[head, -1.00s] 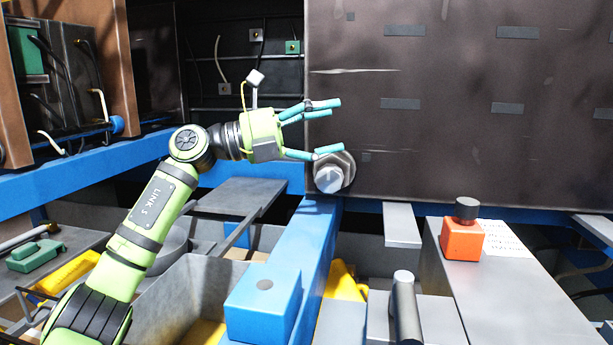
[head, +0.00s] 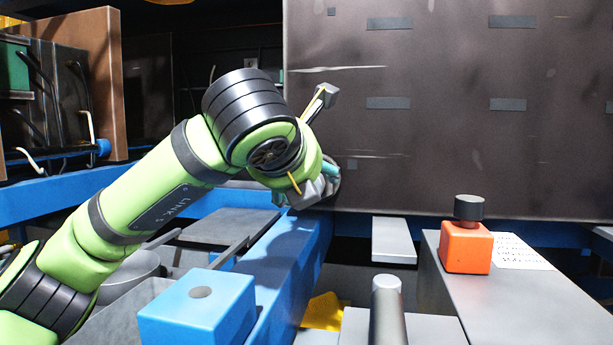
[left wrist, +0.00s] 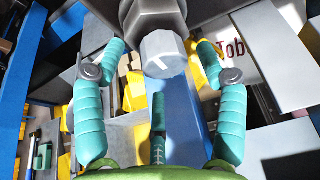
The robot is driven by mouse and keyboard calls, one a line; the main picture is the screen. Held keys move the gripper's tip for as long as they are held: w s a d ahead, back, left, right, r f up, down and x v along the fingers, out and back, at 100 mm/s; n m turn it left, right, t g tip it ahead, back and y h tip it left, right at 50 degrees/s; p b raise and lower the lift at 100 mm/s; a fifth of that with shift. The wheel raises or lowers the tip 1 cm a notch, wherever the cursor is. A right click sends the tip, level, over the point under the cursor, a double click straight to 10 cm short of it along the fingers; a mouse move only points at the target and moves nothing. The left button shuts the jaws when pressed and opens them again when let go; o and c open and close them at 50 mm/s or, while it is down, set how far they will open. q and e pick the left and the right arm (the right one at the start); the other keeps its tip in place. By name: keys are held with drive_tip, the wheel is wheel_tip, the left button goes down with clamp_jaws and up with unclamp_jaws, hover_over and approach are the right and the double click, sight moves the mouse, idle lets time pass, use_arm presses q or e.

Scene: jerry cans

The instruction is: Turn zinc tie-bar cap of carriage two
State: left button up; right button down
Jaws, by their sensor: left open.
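The zinc tie-bar cap (left wrist: 165,55) is a silver faceted cap with a white mark on its face. In the left wrist view it sits at top centre on a larger dark hex nut (left wrist: 148,15). My left gripper (left wrist: 160,48) is open, with one teal finger on each side of the cap and visible gaps between. A third finger shows low in the middle. In the head view my left gripper (head: 328,172) is at the lower left corner of the brown platen, and the wrist hides the cap. My right gripper is in neither view.
The big brown platen (head: 450,120) stands behind the gripper. A blue beam (head: 285,255) with a blue block (head: 200,305) runs toward me. An orange box with a black knob (head: 467,247) sits on a grey bench (head: 530,300) at right. A grey post (head: 388,310) stands front centre.

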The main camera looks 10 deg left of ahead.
use_arm(q)
drive_tip(key=shift+x, duration=1.3)
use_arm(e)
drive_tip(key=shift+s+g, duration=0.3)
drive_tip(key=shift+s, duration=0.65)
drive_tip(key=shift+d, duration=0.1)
use_arm(q)
drive_tip(key=shift+s, duration=0.1)
drive_tip(key=c, duration=1)
drive_tip(key=shift+a+r, duration=0.1)
drive_tip(key=shift+r, duration=0.05)
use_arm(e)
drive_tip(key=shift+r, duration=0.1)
use_arm(q)
drive_tip(key=shift+r, duration=0.2)
drive_tip(key=shift+m, duration=0.3)
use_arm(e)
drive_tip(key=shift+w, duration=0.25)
use_arm(q)
drive_tip(key=m+y+b, duration=0.2)
drive_tip(key=m, duration=0.1)
drive_tip(key=d+m+y+b, duration=0.1)
drive_tip(key=shift+f+m+t+y, duration=0.25)
drive_tip(key=shift+m+t+y, duration=0.05)
drive_tip(key=shift+m+y, duration=0.1)
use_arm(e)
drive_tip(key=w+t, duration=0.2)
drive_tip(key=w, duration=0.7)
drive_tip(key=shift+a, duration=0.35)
